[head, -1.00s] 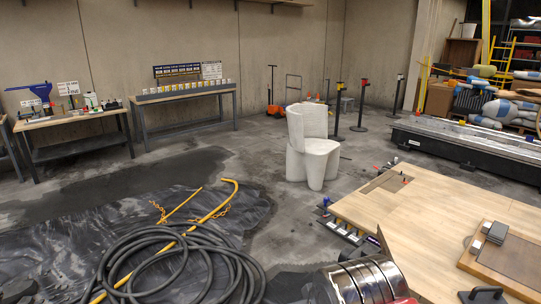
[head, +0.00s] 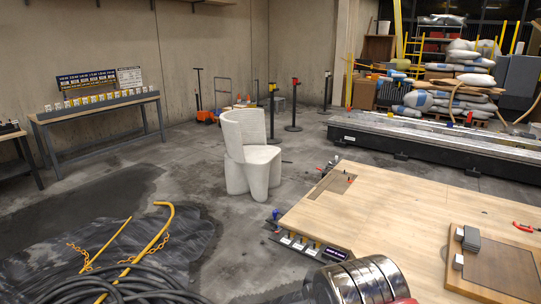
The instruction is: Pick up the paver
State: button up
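A dark grey block (head: 471,239), which looks like the paver, sits near the left edge of a brown board (head: 503,268) on the light wooden table (head: 385,215). Small pale pieces (head: 458,262) are at the block's near and left sides; I cannot tell whether they touch it. A banded metal cylinder, part of my arm, shows at the bottom edge.
A white curved chair (head: 247,155) stands on the floor left of the table. Black hose (head: 120,285) and a yellow bar (head: 150,240) lie on dark sheeting at lower left. A red clamp-like tool (head: 523,227) lies on the table. A long low metal bed (head: 430,140) runs behind.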

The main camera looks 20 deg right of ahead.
aim_at(471, 239)
jog(key=z, duration=0.35)
jog(key=i, duration=0.6)
jog(key=z, duration=0.85)
jog(key=i, duration=0.55)
jog(key=z, duration=0.3)
